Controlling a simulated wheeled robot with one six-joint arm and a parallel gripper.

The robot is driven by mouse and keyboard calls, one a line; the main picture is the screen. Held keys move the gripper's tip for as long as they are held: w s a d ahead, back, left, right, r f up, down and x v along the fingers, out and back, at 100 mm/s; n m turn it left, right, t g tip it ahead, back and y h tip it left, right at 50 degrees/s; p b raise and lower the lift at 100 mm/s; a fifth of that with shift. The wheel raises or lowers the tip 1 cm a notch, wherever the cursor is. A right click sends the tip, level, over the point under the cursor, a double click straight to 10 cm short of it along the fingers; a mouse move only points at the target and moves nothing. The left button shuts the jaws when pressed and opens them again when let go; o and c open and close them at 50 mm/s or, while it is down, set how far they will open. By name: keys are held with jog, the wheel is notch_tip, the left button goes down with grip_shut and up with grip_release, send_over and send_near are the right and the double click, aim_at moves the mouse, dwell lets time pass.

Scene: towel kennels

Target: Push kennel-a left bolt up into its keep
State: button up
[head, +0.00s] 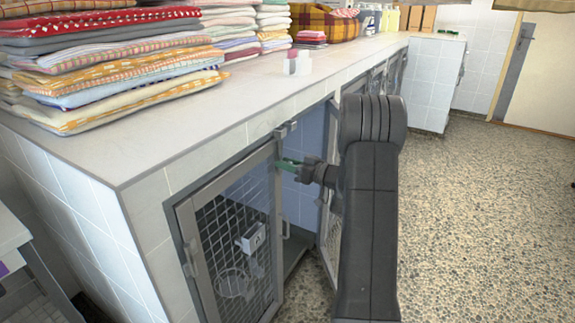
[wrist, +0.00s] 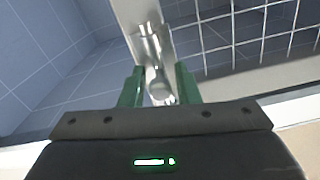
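The kennel's left door leaf (head: 236,237) is a grey metal frame with wire mesh and looks close to its opening. The left bolt (wrist: 152,45) is a silver rod on a metal plate, ending in a rounded knob (wrist: 160,86). My gripper (wrist: 160,88) has two green fingers, one each side of the knob, with gaps showing; I cannot tell whether either touches it. In the head view my gripper (head: 288,163) is at the upper free edge of this leaf and hides most of the bolt. A small metal fitting (head: 286,129), apparently the keep, is on the frame above.
The right door leaf (head: 328,228) stands swung outward, partly behind my arm. The pebbled floor (head: 480,210) at right is clear.

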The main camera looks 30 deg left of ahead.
grip_shut()
jog(key=shift+r+p, duration=1.45)
jog(key=shift+r, duration=0.45)
jog(key=shift+o, duration=1.7)
grip_release()
jog(key=shift+f, duration=0.1)
jog(key=s+d, duration=0.1)
jog(key=d, duration=1.2)
jog(key=shift+d+p, duration=0.4)
